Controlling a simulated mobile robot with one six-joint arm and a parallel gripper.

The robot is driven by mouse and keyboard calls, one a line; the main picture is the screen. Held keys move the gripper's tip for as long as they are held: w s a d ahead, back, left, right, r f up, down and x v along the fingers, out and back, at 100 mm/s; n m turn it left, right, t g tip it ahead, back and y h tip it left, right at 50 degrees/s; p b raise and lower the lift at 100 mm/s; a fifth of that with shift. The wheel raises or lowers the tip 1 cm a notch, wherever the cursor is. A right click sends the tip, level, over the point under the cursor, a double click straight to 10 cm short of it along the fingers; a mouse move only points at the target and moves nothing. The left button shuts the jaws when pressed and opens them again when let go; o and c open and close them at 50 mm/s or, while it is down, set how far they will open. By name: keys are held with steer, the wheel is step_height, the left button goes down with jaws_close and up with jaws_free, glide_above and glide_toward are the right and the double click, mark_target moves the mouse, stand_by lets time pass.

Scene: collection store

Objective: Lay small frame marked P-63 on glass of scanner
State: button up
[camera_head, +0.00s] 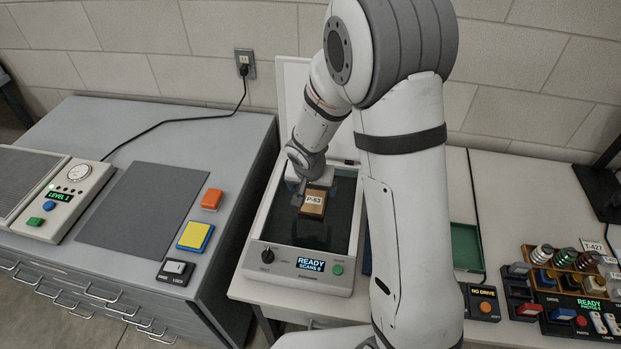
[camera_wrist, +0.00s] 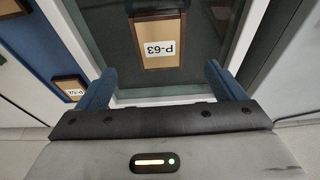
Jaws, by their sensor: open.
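The small wooden frame marked P-63 (camera_head: 312,203) is at the dark glass of the scanner (camera_head: 340,229), below my gripper. In the wrist view the frame (camera_wrist: 159,40) shows its white label upside down, beyond the fingertips and between their lines. My gripper (camera_wrist: 160,82) is open, with its two blue fingers apart and nothing between them. The frame looks flat on the glass (camera_wrist: 203,50), apart from both fingers. The scanner's lid stands open at the back, and its display reads READY, SCANS 0. My arm hides part of the scanner's right side.
Another framed piece with a P label (camera_wrist: 70,88) lies on a blue surface left of the scanner in the wrist view. A grey cabinet (camera_head: 130,120) with buttons stands left. A green tray (camera_head: 466,246) and a rack of small items (camera_head: 565,270) are right.

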steer(key=s+d+r, duration=0.3)
steer(key=s+r, duration=0.1)
steer(key=r, duration=0.3)
steer(key=s+d+r, duration=0.3)
steer(key=s+r, duration=0.1)
steer(key=r, duration=0.4)
steer(key=s+d+r+n, duration=0.1)
steer(key=s+r, duration=0.2)
steer(key=s, duration=0.4)
steer(key=s+d+r+n+y, duration=0.1)
steer(key=s+d+r+n, duration=0.1)
steer(key=s, duration=0.5)
steer(key=shift+d+r, duration=0.3)
steer(key=shift+r, duration=0.35)
